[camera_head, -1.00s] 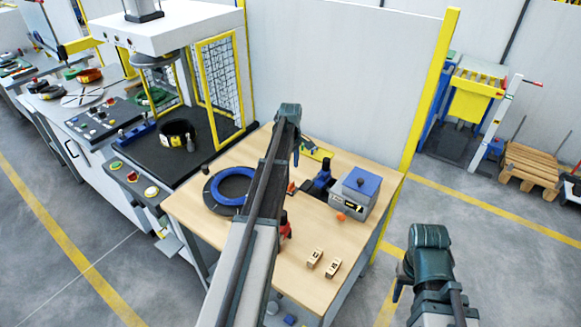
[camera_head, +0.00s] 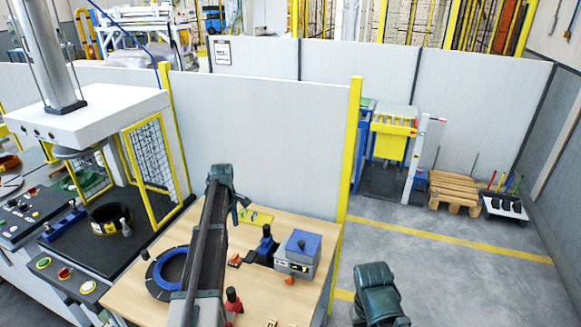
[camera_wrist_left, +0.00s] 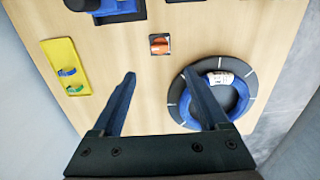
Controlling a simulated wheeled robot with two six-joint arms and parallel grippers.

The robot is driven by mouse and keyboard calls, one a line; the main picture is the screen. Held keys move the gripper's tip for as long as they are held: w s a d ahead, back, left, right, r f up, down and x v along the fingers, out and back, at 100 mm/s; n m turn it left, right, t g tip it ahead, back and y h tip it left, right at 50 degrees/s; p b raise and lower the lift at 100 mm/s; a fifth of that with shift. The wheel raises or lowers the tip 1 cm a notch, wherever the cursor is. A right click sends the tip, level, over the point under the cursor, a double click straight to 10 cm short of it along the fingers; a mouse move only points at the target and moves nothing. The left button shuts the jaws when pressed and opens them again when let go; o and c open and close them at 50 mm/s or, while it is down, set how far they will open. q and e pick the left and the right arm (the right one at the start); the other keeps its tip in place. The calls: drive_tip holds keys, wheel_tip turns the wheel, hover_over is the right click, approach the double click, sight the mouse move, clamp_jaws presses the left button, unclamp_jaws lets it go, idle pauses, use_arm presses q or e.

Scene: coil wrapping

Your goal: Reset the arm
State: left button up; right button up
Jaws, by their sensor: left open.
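My left arm reaches over the wooden table (camera_head: 140,290) in the head view, with its gripper (camera_head: 237,212) hanging at the far end near a yellow plate (camera_head: 257,217). In the left wrist view the gripper (camera_wrist_left: 162,85) is open, with nothing between its two fingers. A blue coil ring on a dark round base (camera_wrist_left: 172,98) lies to the right, partly behind the right finger. The ring also shows in the head view (camera_head: 172,268), partly covered by my left arm. My right arm's teal link (camera_head: 375,285) shows at the bottom; its fingers cannot be made out.
A grey box with a blue top (camera_head: 298,250) stands at the table's right. A red-topped tool (camera_head: 233,302) is beside my left arm. A machine with a yellow mesh guard (camera_head: 155,170) stands left, and a white partition (camera_head: 260,140) behind.

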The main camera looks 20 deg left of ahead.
use_arm(q)
drive_tip(key=s+d+f+m+b, duration=0.1)
drive_tip(key=s+d+m, duration=0.15)
drive_tip(key=d, duration=0.45)
drive_tip(key=s+d+f+m+b, duration=0.1)
drive_tip(key=s+d+m, duration=0.15)
drive_tip(key=d, duration=0.35)
drive_tip(key=s+d+f+m+y+b, duration=0.1)
drive_tip(key=s+d+f+m+b, duration=0.2)
drive_tip(key=s+d+m, duration=1.3)
drive_tip(key=s+d, duration=0.6)
drive_tip(key=d, duration=0.2)
drive_tip(key=shift+s+f, duration=0.15)
drive_tip(key=shift+s, duration=0.05)
